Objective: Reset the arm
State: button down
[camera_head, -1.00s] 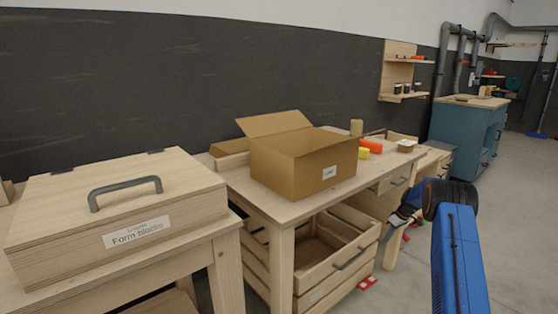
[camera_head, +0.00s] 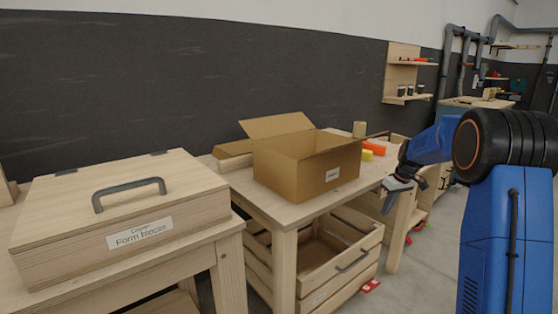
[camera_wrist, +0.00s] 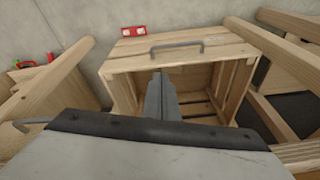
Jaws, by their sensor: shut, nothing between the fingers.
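My gripper (camera_head: 388,203) is in the head view at the right of the cardboard box, beside the workbench's right part, pointing down. My blue arm rises at the right edge and bends left toward it. In the wrist view my gripper (camera_wrist: 158,82) shows its fingers together, with nothing between them. Below it there is an open wooden drawer (camera_wrist: 190,50) with a grey handle. The fingers hide part of the drawer's inside.
An open cardboard box (camera_head: 300,170) stands on the workbench. A closed wooden box labelled Form blocks (camera_head: 120,205) is at left. The open drawer (camera_head: 325,275) juts out below the bench. Orange and yellow blocks (camera_head: 374,148) lie behind my gripper.

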jog(key=s+a+r+m, duration=0.1)
jog(key=s+a+r, duration=0.25)
jog(key=s, duration=0.55)
jog(key=s+a+r+t, duration=0.1)
jog(key=s+a+r, duration=0.3)
jog(key=s, duration=0.5)
jog(key=s+a+r+m, duration=0.1)
jog(key=s+a+r, duration=0.1)
jog(key=s+r, duration=0.5)
jog(key=s+a+f+m, duration=0.1)
jog(key=s+f, duration=0.3)
jog(key=s, duration=1)
jog(key=s+a+f+m+t+h, duration=0.1)
jog(key=s+f, duration=0.3)
jog(key=s, duration=1)
jog(key=shift+s+a+t+h, duration=0.3)
jog(key=shift+a, duration=0.6)
jog(key=shift+f, duration=0.1)
